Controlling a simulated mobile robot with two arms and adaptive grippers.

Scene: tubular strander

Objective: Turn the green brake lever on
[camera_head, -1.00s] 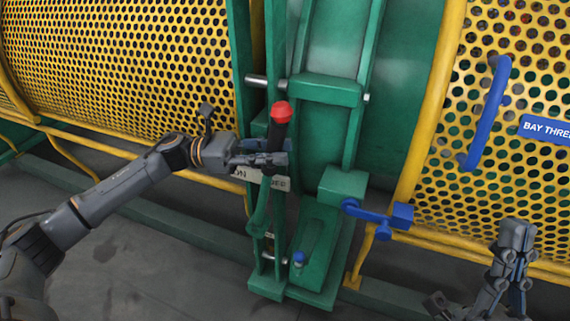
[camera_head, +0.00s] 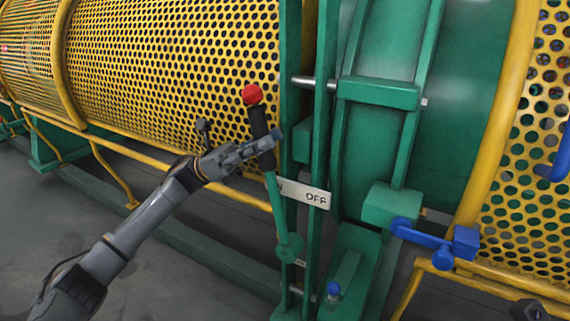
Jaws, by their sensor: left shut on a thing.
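The green brake lever (camera_head: 275,200) has a black grip and a red knob (camera_head: 252,94). It stands in front of the green frame and tilts to the left. A white plate (camera_head: 316,198) behind it reads "OFF" at its right end; the lever covers most of the plate's left end. My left gripper (camera_head: 262,147) is shut on the lever's black grip, below the red knob. My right gripper (camera_head: 531,311) shows only as a dark piece at the bottom right edge; its fingers cannot be made out.
Yellow perforated guards (camera_head: 170,70) stand left and right of the green frame. A blue handle (camera_head: 436,240) juts out at the right of the frame. A yellow rail runs low along the left guard. Grey floor (camera_head: 200,285) is open at the lower left.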

